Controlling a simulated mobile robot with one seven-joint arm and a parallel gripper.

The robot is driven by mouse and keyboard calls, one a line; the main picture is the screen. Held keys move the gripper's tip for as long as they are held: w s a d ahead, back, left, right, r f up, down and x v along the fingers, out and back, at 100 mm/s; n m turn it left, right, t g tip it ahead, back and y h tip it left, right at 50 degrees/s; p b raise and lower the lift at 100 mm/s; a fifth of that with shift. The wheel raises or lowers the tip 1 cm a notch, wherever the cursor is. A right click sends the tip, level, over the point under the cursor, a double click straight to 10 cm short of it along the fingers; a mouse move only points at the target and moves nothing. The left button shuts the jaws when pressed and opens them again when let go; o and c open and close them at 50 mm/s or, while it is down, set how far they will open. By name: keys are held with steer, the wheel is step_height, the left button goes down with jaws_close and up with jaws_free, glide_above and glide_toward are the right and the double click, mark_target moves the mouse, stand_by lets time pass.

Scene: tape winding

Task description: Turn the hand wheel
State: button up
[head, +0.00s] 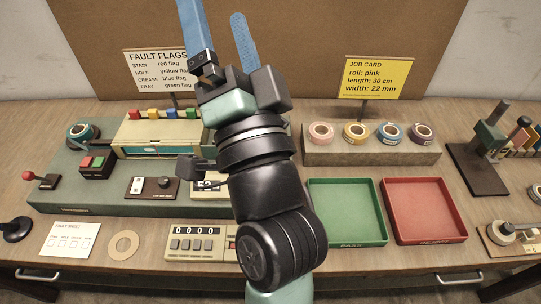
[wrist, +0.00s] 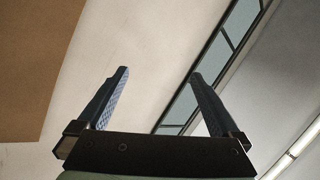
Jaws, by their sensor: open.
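My gripper (head: 219,38) is raised in front of the back board, its two blue fingers pointing up and spread apart. In the wrist view my gripper (wrist: 158,76) is open, with nothing between the fingers; only wall, board and window show beyond. I cannot clearly make out a hand wheel. A winding machine with a green base (head: 75,196) stands on the left of the bench, and my arm hides its right end. A dark part (head: 188,168) shows just left of my arm; I cannot tell whether it belongs to the wheel.
A red-knobbed lever (head: 42,181) is on the machine's left. A counter (head: 192,243) showing 0000 stands in front. A green tray (head: 346,240) and a red tray (head: 425,238) lie right of my arm, below a rack (head: 370,155) of tape rolls. A dark stand (head: 478,172) is at right.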

steer(key=s+d+f+m+g+h, duration=0.1)
steer(key=s+d+f+m+h, duration=0.1)
steer(key=f+m, duration=0.7)
steer(key=s+d+f+m+g+h, duration=0.2)
steer(key=f+m, duration=0.7)
steer(key=f, duration=0.6)
steer(key=s+d+f+m+g+h, duration=0.1)
steer(key=d+f+m+h, duration=0.1)
steer(key=f+m, duration=0.7)
steer(key=shift+s+f+m+g+b, duration=0.15)
steer(key=shift+s+f+m+b, duration=0.05)
steer(key=shift+f, duration=0.6)
steer(key=shift+s+f+m+g+b, duration=0.15)
steer(key=shift+s+f+m+b, duration=0.05)
steer(key=shift+f, duration=0.6)
steer(key=w, duration=0.4)
steer(key=w+p, duration=0.1)
steer(key=w, duration=0.3)
steer(key=w+p, duration=0.1)
steer(key=w, duration=0.4)
steer(key=shift+a, duration=0.35)
steer(key=shift+c, duration=0.2)
steer(key=c, duration=1.3)
steer(key=shift+f+h+b, duration=0.15)
steer(key=shift+h+b, duration=0.35)
steer(key=shift+h, duration=0.2)
steer(key=shift+m+h+b, duration=0.45)
steer(key=shift+m+h, duration=0.05)
steer(key=shift+m, duration=0.1)
